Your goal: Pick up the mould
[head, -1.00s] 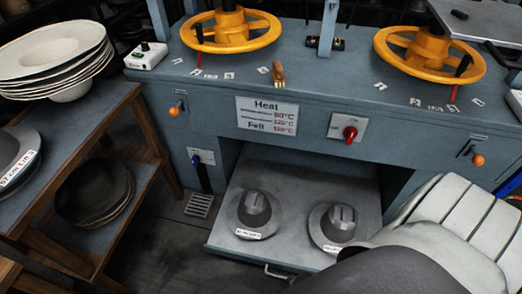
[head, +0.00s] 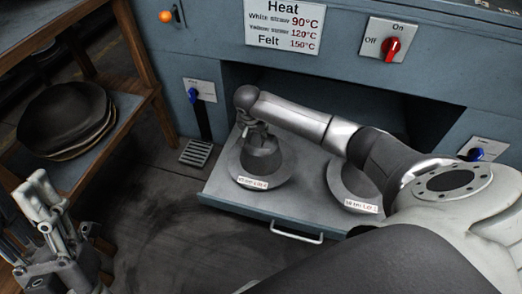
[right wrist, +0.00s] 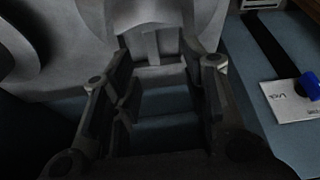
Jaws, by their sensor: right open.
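Two grey metal moulds with wide brims and white labels sit on the pulled-out drawer (head: 310,200). My right arm reaches across to the left mould (head: 262,180). My right gripper (head: 259,134) is open just over its top. In the right wrist view, the left mould's raised grip (right wrist: 151,45) shows between and beyond the spread fingers (right wrist: 158,72); I cannot tell whether they touch it. The right mould (head: 350,188) is partly hidden behind my right arm. My left gripper (head: 48,215) is at the lower left, away from the moulds; its jaw opening is unclear.
The blue press body (head: 210,50) stands right behind the drawer. The drawer has a front handle (head: 297,234). A wooden shelf (head: 75,180) with stacked dark hats (head: 65,118) is at the left. A floor pedal (head: 196,152) lies left of the drawer. The floor in front is open.

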